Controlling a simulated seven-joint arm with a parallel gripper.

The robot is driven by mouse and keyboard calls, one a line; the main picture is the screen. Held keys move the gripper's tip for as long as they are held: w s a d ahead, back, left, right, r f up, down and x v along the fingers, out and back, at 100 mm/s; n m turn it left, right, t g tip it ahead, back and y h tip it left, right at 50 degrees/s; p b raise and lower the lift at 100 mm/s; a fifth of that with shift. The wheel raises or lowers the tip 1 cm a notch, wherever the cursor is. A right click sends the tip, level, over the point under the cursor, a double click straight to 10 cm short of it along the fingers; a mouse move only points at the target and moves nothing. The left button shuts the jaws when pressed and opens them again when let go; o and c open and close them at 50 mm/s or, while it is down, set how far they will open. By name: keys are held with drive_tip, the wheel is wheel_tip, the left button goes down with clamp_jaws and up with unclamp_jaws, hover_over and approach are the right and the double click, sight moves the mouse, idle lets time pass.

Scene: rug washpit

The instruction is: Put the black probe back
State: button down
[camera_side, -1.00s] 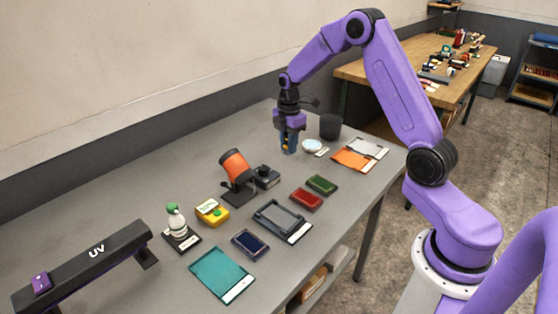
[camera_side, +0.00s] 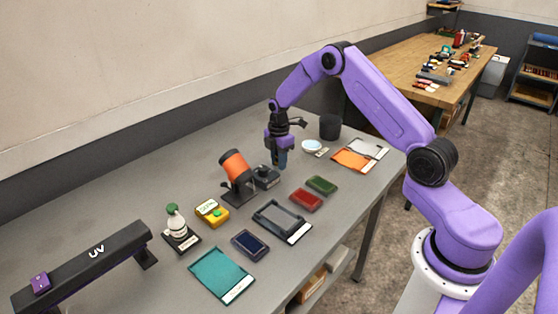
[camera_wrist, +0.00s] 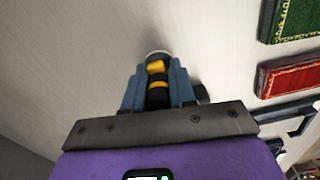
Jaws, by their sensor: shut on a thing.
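The black probe (camera_wrist: 157,92), dark with yellow bands, is between the two blue-grey fingers of my gripper (camera_wrist: 158,88) in the wrist view. The fingers are shut on it and it shows a pale, round far end. In the side view my gripper (camera_side: 280,160) points down above the table, and its fingers mostly hide the probe. A small black block (camera_side: 266,178) stands on the table just left of and below my gripper in the picture. I cannot tell whether the block is the probe's holder.
An orange cylinder on a black stand (camera_side: 235,167) is close on the left. Red (camera_side: 305,198) and green (camera_side: 322,185) pads lie to the right. A black cup (camera_side: 330,127) and a round white dish (camera_side: 312,146) stand behind. Bare grey table (camera_side: 200,165) lies at the back left.

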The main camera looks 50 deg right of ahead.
drive_tip(key=shift+f, duration=0.1)
drive_tip(key=c, duration=0.9)
unclamp_jaws()
drive_tip(key=shift+c, duration=0.2)
wheel_tip(320, 180, up, 12)
drive_tip(key=shift+r, duration=0.15)
drive_tip(key=s+a+r+m, duration=0.1)
drive_tip(key=s+a+r, duration=0.2)
drive_tip(key=s+a, duration=0.55)
drive_tip(key=s+a+r, duration=0.4)
drive_tip(key=s+a, duration=0.3)
drive_tip(key=a, duration=0.3)
drive_tip(key=s+m, duration=0.2)
drive_tip(key=s, duration=2.3)
drive_tip(key=shift+m, duration=0.3)
